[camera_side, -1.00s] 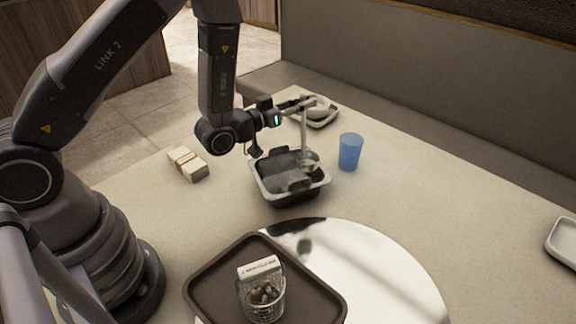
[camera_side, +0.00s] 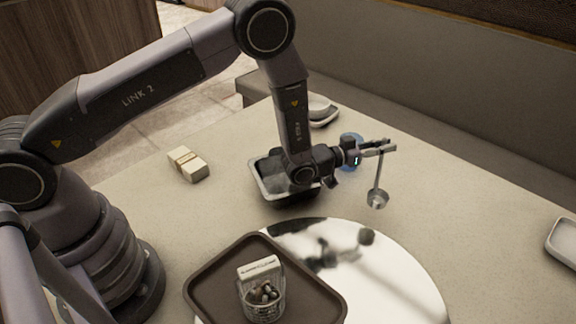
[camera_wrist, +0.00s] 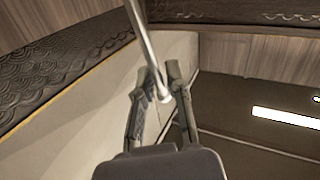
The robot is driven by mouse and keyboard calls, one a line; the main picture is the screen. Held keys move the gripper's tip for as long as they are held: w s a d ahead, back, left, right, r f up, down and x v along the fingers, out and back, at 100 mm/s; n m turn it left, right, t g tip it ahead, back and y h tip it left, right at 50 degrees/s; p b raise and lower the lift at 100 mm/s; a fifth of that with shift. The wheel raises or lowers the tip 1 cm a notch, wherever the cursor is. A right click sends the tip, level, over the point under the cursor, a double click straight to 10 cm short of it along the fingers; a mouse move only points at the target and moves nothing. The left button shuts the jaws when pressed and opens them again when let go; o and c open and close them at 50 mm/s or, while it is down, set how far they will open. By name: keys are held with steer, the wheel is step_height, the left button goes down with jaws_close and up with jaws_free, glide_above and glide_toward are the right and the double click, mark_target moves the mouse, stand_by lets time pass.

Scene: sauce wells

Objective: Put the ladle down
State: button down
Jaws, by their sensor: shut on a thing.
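The ladle (camera_side: 377,184) is a thin metal handle with a small round cup at its lower end. It hangs nearly upright in the side view, its cup above the table to the right of the black sauce container. My gripper (camera_side: 388,147) is shut on the upper part of the handle. In the wrist view my gripper (camera_wrist: 163,85) has its two fingers around the ladle handle (camera_wrist: 143,40). The cup is not visible in the wrist view.
The sauce container (camera_side: 268,190) is partly hidden by my arm, as is a blue cup (camera_side: 351,139). A white dish (camera_side: 322,112) stands behind. A mirror-like round plate (camera_side: 400,280) and a brown tray (camera_side: 205,283) with a glass (camera_side: 262,300) lie in front. A white tray (camera_side: 566,240) is far right; table between is clear.

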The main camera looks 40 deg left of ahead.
steer(key=shift+w+d+f, duration=0.1)
steer(key=shift+w+f, duration=0.1)
steer(key=shift+f, duration=0.6)
steer(key=shift+w+d+f, duration=0.1)
steer(key=shift+w+f, duration=0.15)
steer(key=shift+f, duration=0.5)
steer(key=shift+w+d+f, duration=0.1)
steer(key=shift+w+f, duration=0.1)
steer(key=shift+f, duration=0.75)
steer(key=c, duration=1.1)
jaws_free()
